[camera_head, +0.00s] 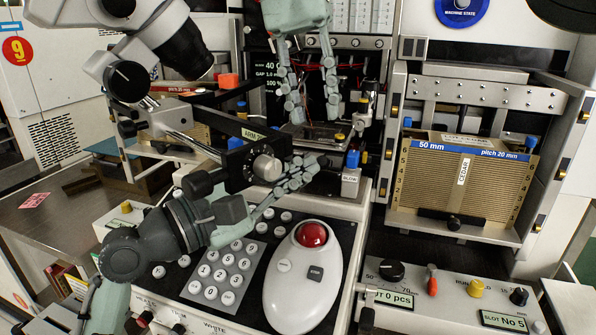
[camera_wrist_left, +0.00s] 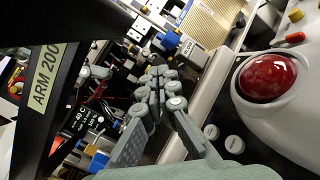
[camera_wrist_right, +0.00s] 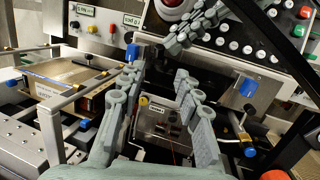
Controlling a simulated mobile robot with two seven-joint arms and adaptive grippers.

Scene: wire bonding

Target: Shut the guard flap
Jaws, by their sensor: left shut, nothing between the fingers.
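I cannot clearly single out the guard flap in any view. The work stage, a small metal plate with dark squares, lies under the bond head in the head view (camera_head: 318,138) and the right wrist view (camera_wrist_right: 155,122). My left gripper (camera_head: 314,165) is shut and empty, in front of the stage and above the console's back edge; its closed fingers also show in the left wrist view (camera_wrist_left: 156,78). My right gripper (camera_head: 311,98) is open, pointing down above the stage, with empty space between its fingers in the right wrist view (camera_wrist_right: 163,85).
A black bar labelled ARM (camera_head: 240,140) with a dial runs close above my left gripper. A white trackball unit with a red ball (camera_head: 312,235) and a keypad (camera_head: 225,268) lie in front. A CEDAR magazine (camera_head: 462,180) stands right. A microscope (camera_head: 170,40) overhangs the left.

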